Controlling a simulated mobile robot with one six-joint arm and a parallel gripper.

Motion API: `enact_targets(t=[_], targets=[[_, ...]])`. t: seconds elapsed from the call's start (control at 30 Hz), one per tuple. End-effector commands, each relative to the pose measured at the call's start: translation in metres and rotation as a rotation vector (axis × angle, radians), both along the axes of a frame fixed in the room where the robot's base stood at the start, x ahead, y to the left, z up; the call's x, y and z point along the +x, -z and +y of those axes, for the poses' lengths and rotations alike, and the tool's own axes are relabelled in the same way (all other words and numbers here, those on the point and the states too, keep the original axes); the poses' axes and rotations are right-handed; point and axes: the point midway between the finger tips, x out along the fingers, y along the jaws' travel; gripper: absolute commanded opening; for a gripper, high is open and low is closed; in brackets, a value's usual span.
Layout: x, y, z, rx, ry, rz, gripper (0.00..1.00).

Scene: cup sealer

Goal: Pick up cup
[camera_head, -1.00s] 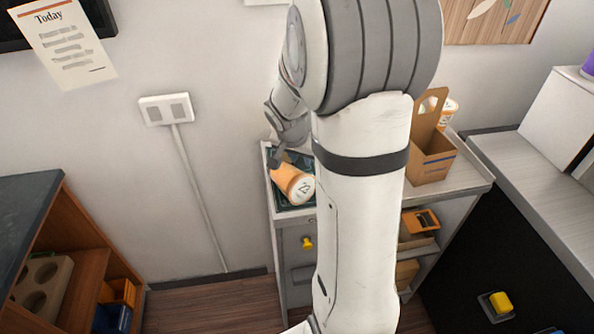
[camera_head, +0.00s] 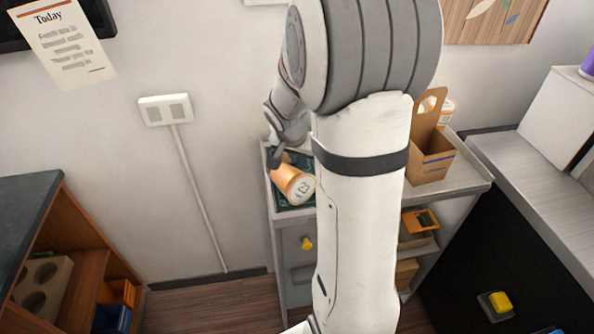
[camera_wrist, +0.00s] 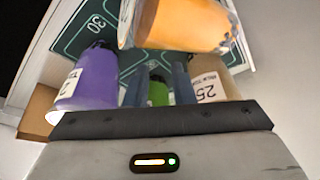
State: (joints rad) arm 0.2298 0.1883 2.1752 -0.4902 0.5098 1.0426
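An orange cup (camera_head: 287,181) with a white end marked 23 is tilted over the dark green mat (camera_head: 294,200), its marked end toward the lower right. My gripper (camera_head: 279,157) is at its upper-left end. A purple cup (camera_wrist: 92,80) is left of the fingers. A green cup (camera_wrist: 158,91) shows between them, farther back.
A cardboard carrier (camera_head: 431,160) stands on the cart top (camera_head: 465,178), right of my arm, with another cup (camera_head: 447,108) behind it. A dark counter (camera_head: 28,205) is at the left. My arm hides the cart's middle. A wall is close behind.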

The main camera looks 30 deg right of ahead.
Motion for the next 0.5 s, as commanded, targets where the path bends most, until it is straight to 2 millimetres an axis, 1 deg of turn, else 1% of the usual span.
enact_targets(t=[0.03, 0.07, 0.5], targets=[[0.0, 0.0, 0.0001, 0.0, 0.0, 0.0, 0.27], [0.0, 0.0, 0.0001, 0.0, 0.0, 0.0, 0.29], [0.0002, 0.0, 0.0006, 0.0, -0.001, 0.0, 0.65]])
